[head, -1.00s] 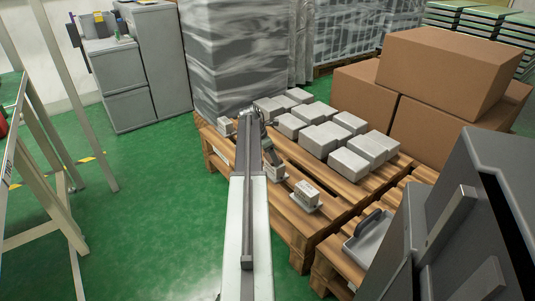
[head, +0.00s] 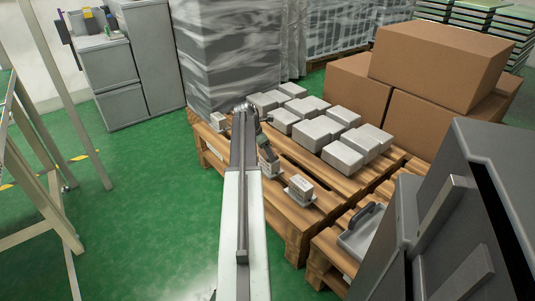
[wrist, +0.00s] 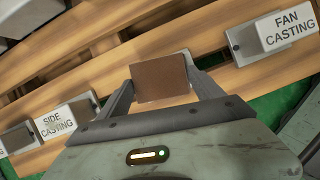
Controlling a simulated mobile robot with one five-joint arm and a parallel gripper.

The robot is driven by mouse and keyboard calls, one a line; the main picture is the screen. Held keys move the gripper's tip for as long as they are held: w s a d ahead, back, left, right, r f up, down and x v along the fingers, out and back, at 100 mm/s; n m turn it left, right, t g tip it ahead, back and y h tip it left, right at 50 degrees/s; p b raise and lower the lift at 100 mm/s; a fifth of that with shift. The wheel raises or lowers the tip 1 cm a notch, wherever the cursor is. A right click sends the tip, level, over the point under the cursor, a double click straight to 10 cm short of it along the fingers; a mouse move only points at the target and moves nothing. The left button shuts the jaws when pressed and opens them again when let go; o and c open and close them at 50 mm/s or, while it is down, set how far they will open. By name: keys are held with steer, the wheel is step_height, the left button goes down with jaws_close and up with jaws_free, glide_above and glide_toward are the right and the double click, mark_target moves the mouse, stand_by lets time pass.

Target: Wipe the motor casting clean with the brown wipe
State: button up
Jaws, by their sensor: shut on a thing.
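My gripper (wrist: 162,85) is shut on the brown wipe (wrist: 160,78), a flat brown square between its two fingers in the wrist view. It is held over the pallet's planks. A block labelled SIDE CASTING (wrist: 66,122) lies to its left, and one labelled FAN CASTING (wrist: 286,32) to its right, both apart from the wipe. Another labelled block (wrist: 16,138) is cut off at the left edge, with only the end of its label showing. No label reading motor casting is legible. In the head view my gripper (head: 268,165) is low over the pallet, and the wipe cannot be made out.
The wooden pallet (head: 330,205) carries several grey blocks (head: 312,130) behind my gripper. Small labelled blocks (head: 300,187) stand along its front edge. Cardboard boxes (head: 430,60) and a dark grey cabinet (head: 480,180) stand right. The green floor is open at left.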

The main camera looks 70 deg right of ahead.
steer(key=shift+w+d, duration=0.5)
steer(key=shift+w, duration=0.25)
steer(key=shift+w+d, duration=0.5)
steer(key=shift+w, duration=0.25)
steer(key=shift+s+a, duration=0.55)
steer(key=shift+s, duration=0.25)
steer(key=shift+s+a, duration=0.55)
steer(key=shift+s, duration=0.25)
steer(key=shift+s+a, duration=0.55)
steer(key=shift+s, duration=0.25)
steer(key=shift+w+d, duration=0.75)
steer(key=shift+w, duration=0.3)
steer(key=shift+w+d, duration=0.45)
steer(key=shift+w, duration=0.25)
steer(key=shift+w+d, duration=0.45)
steer(key=shift+w, duration=0.2)
steer(key=shift+s+a, duration=0.55)
steer(key=shift+s, duration=0.25)
steer(key=shift+s+a, duration=0.6)
steer(key=shift+s, duration=0.2)
steer(key=shift+s+a, duration=0.55)
steer(key=shift+s, duration=0.25)
steer(key=shift+w+d, duration=0.8)
steer(key=shift+w, duration=0.25)
steer(key=shift+w+d, duration=0.45)
steer(key=shift+w, duration=0.25)
steer(key=shift+w+d, duration=0.45)
steer(key=shift+w, duration=0.2)
